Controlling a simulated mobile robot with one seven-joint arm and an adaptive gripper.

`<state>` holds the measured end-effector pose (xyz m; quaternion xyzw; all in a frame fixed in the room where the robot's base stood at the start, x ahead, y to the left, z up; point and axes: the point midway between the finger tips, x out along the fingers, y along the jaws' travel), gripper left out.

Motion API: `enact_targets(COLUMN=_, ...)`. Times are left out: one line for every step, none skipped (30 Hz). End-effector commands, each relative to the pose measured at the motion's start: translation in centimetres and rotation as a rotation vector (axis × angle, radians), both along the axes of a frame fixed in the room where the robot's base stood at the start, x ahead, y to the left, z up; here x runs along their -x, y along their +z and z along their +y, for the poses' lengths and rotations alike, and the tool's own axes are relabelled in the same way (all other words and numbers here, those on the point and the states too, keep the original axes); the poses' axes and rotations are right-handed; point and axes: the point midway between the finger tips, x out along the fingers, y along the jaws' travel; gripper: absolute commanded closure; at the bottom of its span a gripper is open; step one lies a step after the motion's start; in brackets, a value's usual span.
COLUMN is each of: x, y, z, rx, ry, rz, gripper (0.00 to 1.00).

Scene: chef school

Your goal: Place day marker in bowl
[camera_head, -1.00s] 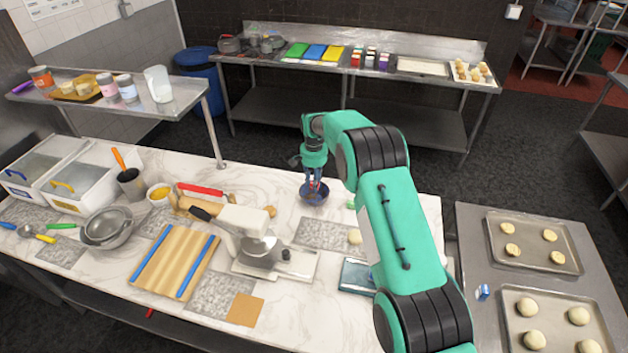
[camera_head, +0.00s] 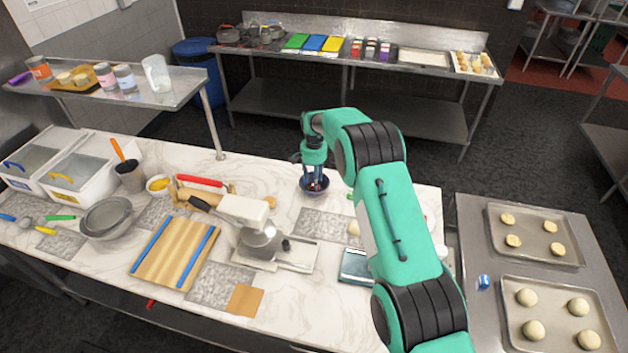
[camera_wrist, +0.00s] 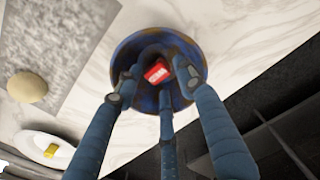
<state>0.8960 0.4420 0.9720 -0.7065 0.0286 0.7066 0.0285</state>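A dark blue bowl (camera_head: 325,193) stands on the marble counter near its back edge. It also shows in the wrist view (camera_wrist: 198,62). A small red block with a white label (camera_wrist: 157,73), which looks like the day marker, shows inside the bowl's outline, between my fingers. My gripper (camera_wrist: 157,84) has its three blue fingers spread around the block, with gaps visible at its left and right sides. In the head view my gripper (camera_head: 314,184) points down into the bowl. Whether the block rests on the bowl's bottom is hard to tell.
A scale-like device (camera_head: 356,266) and a dough ball (camera_head: 353,228) lie nearer the front. A white mixer (camera_head: 245,212) and wooden board (camera_head: 175,254) stand to the left. A small blue block (camera_head: 484,282) lies on the metal table between baking trays (camera_head: 500,238).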

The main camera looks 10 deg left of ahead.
Motion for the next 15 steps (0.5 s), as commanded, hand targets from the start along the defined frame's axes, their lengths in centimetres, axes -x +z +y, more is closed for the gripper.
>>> enact_targets(x=0.0, y=0.0, z=0.0, rx=0.0, ry=0.0, rz=0.0, gripper=0.54)
enact_targets(x=0.0, y=0.0, z=0.0, rx=0.0, ry=0.0, rz=0.0, gripper=0.54)
enact_targets(x=0.0, y=0.0, z=0.0, rx=0.0, ry=0.0, rz=0.0, gripper=0.54)
enact_targets(x=0.0, y=0.0, z=0.0, rx=0.0, ry=0.0, rz=0.0, gripper=0.54)
enact_targets(x=0.0, y=0.0, z=0.0, rx=0.0, ry=0.0, rz=0.0, gripper=0.54)
enact_targets(x=0.0, y=0.01, z=0.0, rx=0.0, ry=0.0, rz=0.0, gripper=0.54)
enact_targets(x=0.0, y=0.0, z=0.0, rx=0.0, ry=0.0, rz=0.0, gripper=0.54)
enact_targets(x=0.0, y=0.0, z=0.0, rx=0.0, ry=0.0, rz=0.0, gripper=0.54)
enact_targets(x=0.0, y=0.0, z=0.0, rx=0.0, ry=0.0, rz=0.0, gripper=0.54)
enact_targets(x=0.0, y=0.01, z=0.0, rx=0.0, ry=0.0, rz=0.0, gripper=0.54)
enact_targets(x=0.0, y=0.01, z=0.0, rx=0.0, ry=0.0, rz=0.0, gripper=0.54)
enact_targets(x=0.0, y=0.01, z=0.0, rx=0.0, ry=0.0, rz=0.0, gripper=0.54)
enact_targets(x=0.0, y=0.01, z=0.0, rx=0.0, ry=0.0, rz=0.0, gripper=0.54)
enact_targets(x=0.0, y=0.0, z=0.0, rx=0.0, ry=0.0, rz=0.0, gripper=0.54)
enact_targets(x=0.0, y=0.0, z=0.0, rx=0.0, ry=0.0, rz=0.0, gripper=0.54)
